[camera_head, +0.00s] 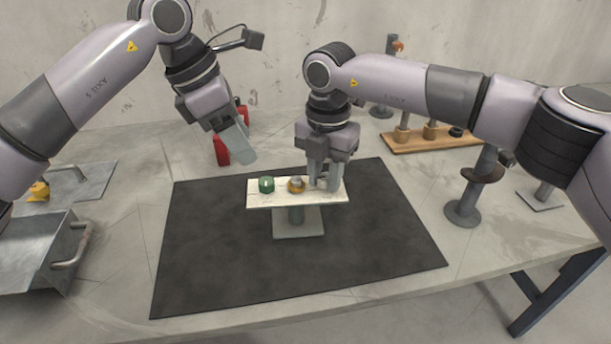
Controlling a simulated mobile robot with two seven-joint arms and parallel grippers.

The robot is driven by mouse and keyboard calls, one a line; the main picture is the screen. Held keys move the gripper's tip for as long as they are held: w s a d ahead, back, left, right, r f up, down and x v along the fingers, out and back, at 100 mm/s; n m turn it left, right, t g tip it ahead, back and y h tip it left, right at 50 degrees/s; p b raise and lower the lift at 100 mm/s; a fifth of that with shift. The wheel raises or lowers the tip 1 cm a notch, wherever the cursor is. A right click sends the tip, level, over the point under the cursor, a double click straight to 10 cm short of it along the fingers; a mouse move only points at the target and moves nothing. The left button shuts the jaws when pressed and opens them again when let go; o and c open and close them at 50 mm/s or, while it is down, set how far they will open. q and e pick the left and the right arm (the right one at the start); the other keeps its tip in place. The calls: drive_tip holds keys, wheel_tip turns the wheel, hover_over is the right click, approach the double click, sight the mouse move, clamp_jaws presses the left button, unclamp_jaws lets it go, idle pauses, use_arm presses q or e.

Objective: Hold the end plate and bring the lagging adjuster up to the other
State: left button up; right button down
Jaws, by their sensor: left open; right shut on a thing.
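The positioner stands mid-mat: a white, marked top board (256,200) on a short grey post and square base (298,225). A green adjuster (266,185) sits on the board's left part. A brass-coloured ring-like adjuster (296,186) with a grey centre sits near its middle. My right gripper (323,184) points down at the board's right end and is shut on a part there, apparently the end plate, mostly hidden by the fingers. My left gripper (242,150) is open and empty, above and left of the green adjuster, apart from the board.
A dark mat (220,275) lies under the positioner, clear in front. A red object (221,150) stands behind my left gripper. A metal tray (35,250) is at left, a wooden board with pegs (405,147) at back right, and a grey post stand (463,211) at right.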

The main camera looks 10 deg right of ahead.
sight(264, 187)
use_arm(q)
drive_tip(key=s+d+m+t+h, duration=0.1)
drive_tip(key=s+d+t+h, duration=0.5)
drive_tip(key=s+d+h, duration=0.65)
drive_tip(key=w+a+f+n+t+y, duration=0.1)
drive_tip(key=a+f+n+t+y, duration=1.05)
drive_tip(key=a+n, duration=0.2)
drive_tip(key=shift+g, duration=0.45)
drive_tip(key=x, duration=1.2)
drive_tip(key=shift+s+d+r, duration=0.1)
drive_tip(key=shift+d+r, duration=0.15)
drive_tip(key=shift+r, duration=0.15)
clamp_jaws()
